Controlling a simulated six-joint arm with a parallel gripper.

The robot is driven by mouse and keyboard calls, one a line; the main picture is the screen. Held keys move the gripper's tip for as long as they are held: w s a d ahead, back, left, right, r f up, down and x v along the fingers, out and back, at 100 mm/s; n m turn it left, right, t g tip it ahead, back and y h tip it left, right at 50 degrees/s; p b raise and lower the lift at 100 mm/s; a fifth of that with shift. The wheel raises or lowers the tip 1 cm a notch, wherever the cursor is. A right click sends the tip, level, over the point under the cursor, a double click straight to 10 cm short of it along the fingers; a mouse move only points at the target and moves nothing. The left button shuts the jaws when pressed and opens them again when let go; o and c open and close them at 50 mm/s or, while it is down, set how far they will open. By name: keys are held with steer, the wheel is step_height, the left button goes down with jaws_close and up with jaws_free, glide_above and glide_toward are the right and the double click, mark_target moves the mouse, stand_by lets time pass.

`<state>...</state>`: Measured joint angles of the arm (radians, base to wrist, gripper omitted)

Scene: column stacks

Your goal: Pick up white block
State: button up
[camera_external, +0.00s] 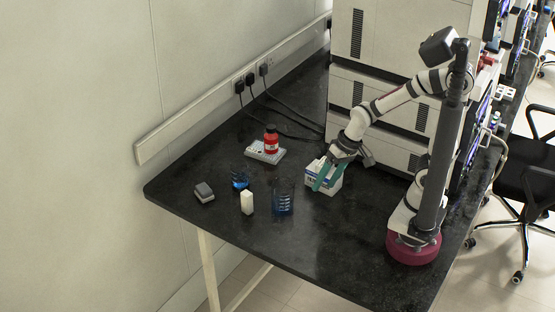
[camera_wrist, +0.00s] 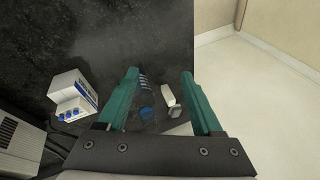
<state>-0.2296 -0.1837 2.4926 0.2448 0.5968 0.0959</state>
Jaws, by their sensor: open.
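The white block (camera_external: 247,202) stands upright on the black table near its front edge, left of the clear blue rack. In the wrist view the white block (camera_wrist: 168,95) shows between the two teal fingers, beyond them and nearer the right one. My gripper (camera_external: 322,178) is open and empty, to the right of the block and above the table, in front of the white and blue box. In the wrist view my gripper (camera_wrist: 160,73) has its fingers wide apart. Nothing covers the block in the outside view.
A blue rack (camera_external: 284,201) stands just right of the block, and a small blue item (camera_external: 240,180) sits behind it. A grey block (camera_external: 204,192) lies at the left. A white and blue box (camera_wrist: 72,94) is beside my gripper.

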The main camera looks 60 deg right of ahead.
mark_target(243, 193)
steer(key=w+a+f+n+t+h, duration=0.1)
steer(key=w+a+f+t+h, duration=0.3)
steer(key=w, duration=0.3)
steer(key=w+a+f+n+t+h, duration=0.1)
steer(key=w+a+f+t, duration=0.1)
steer(key=w+f+t, duration=0.35)
steer(key=x, duration=1.1)
steer(key=r+x, duration=0.1)
steer(key=x, duration=0.4)
steer(key=shift+w+d, duration=0.25)
steer(key=shift+w, duration=0.15)
steer(key=shift+r, duration=0.1)
jaws_close()
